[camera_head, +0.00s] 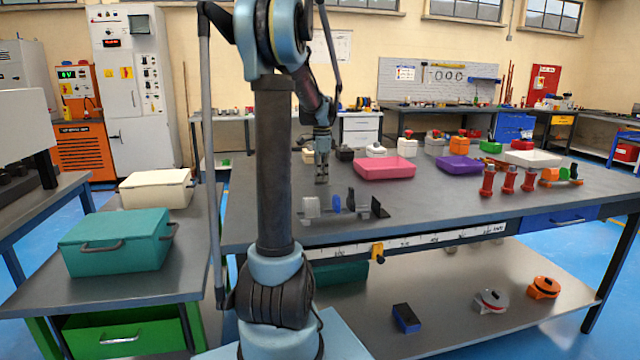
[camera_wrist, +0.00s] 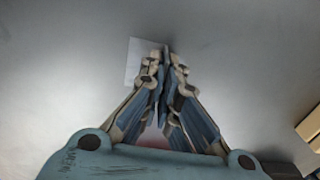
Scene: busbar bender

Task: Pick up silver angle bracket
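A pale silver piece (camera_head: 311,207), which looks like the silver angle bracket, stands on the grey worktable (camera_head: 425,205) at the left end of a short row of small parts. My gripper (camera_head: 322,181) points down over the table, a little behind and to the right of that piece, apart from it. In the wrist view the fingers of my gripper (camera_wrist: 166,50) converge at their tips and look shut with nothing between them. A pale flat shape (camera_wrist: 136,58) shows behind the fingertips there, partly hidden; I cannot tell if it is the bracket.
Blue parts (camera_head: 336,204) and a black bracket (camera_head: 380,208) stand close to the right of the silver piece. A pink tray (camera_head: 385,170) and purple tray (camera_head: 460,166) lie farther back. The front middle of the table is clear.

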